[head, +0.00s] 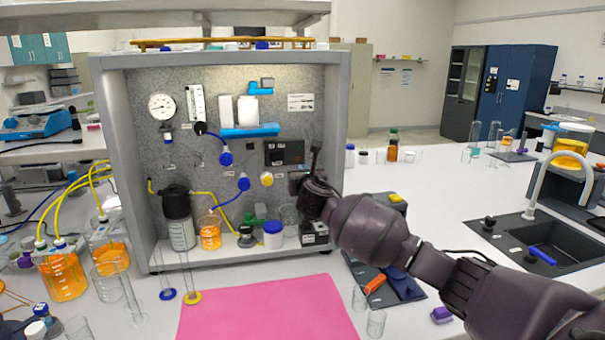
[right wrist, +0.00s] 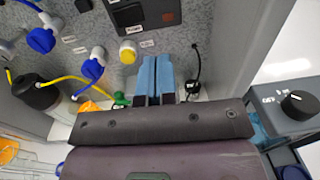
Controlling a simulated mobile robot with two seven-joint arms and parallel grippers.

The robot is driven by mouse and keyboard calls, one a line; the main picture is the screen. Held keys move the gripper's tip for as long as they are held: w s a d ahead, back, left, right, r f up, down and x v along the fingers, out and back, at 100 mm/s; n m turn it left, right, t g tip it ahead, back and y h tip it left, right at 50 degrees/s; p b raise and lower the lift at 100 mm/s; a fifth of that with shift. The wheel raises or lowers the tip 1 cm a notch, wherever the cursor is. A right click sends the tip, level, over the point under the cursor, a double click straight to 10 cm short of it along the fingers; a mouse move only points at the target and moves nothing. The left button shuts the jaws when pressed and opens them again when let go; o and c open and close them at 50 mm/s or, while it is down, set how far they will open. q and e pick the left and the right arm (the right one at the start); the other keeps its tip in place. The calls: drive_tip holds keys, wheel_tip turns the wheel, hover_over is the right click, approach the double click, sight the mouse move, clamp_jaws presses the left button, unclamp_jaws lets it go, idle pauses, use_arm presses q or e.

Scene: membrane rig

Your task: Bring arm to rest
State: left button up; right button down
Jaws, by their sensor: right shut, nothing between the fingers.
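My right arm comes in from the right in the head view. Its dark gripper (head: 298,183) is inside the right part of the grey membrane rig (head: 339,120), in front of the back panel. In the right wrist view the blue fingers (right wrist: 157,60) are together with nothing between them. They point at the panel, below the black control box (right wrist: 143,15) and right of the yellow knob (right wrist: 128,52). I cannot tell whether they touch the panel. The control box also shows in the head view (head: 283,152). My left gripper is not in view.
On the rig floor stand a dark-capped vessel (head: 178,218), an orange-filled beaker (head: 210,235) and a blue-lidded jar (head: 273,236). A pink mat (head: 265,310) lies in front. A dark tray (head: 400,286) lies under my forearm. The bench (head: 450,180) toward the sink is largely clear.

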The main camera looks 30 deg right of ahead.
drive_tip(key=s+a+f+m+g+y, duration=0.1)
drive_tip(key=s+a+f+m+g, duration=0.1)
drive_tip(key=s+f+m, duration=0.3)
drive_tip(key=s+a+f+m+g, duration=0.2)
drive_tip(key=s+a+f+m, duration=0.2)
drive_tip(key=s+f, duration=0.6)
drive_tip(key=s+a+f+m+g+y, duration=0.1)
drive_tip(key=s+a+f+m+g, duration=0.1)
drive_tip(key=s+f+m, duration=0.4)
drive_tip(key=shift+s+a+f+g+y, duration=0.15)
drive_tip(key=shift+s+a+f, duration=0.15)
drive_tip(key=shift+f, duration=0.2)
drive_tip(key=shift+s+a+f+g+y, duration=0.1)
drive_tip(key=shift+s+a+f, duration=0.15)
drive_tip(key=shift+f, duration=0.3)
drive_tip(key=shift+s+a+f+g+y, duration=0.15)
drive_tip(key=shift+s+a+f, duration=0.15)
drive_tip(key=shift+f, duration=0.2)
drive_tip(key=s+a+f+m+g+y, duration=0.1)
drive_tip(key=s+a+f+m+g, duration=0.15)
drive_tip(key=s+m, duration=0.85)
drive_tip(key=s+a+f+m+g+y, duration=0.15)
drive_tip(key=s+m+g, duration=0.35)
drive_tip(key=s, duration=1.3)
drive_tip(key=w+f+t+b, duration=0.1)
drive_tip(key=w+f+t, duration=0.7)
drive_tip(key=f, duration=0.3)
drive_tip(key=shift+a+t+y, duration=0.15)
drive_tip(key=shift+t+y, duration=0.3)
drive_tip(key=shift+t, duration=0.1)
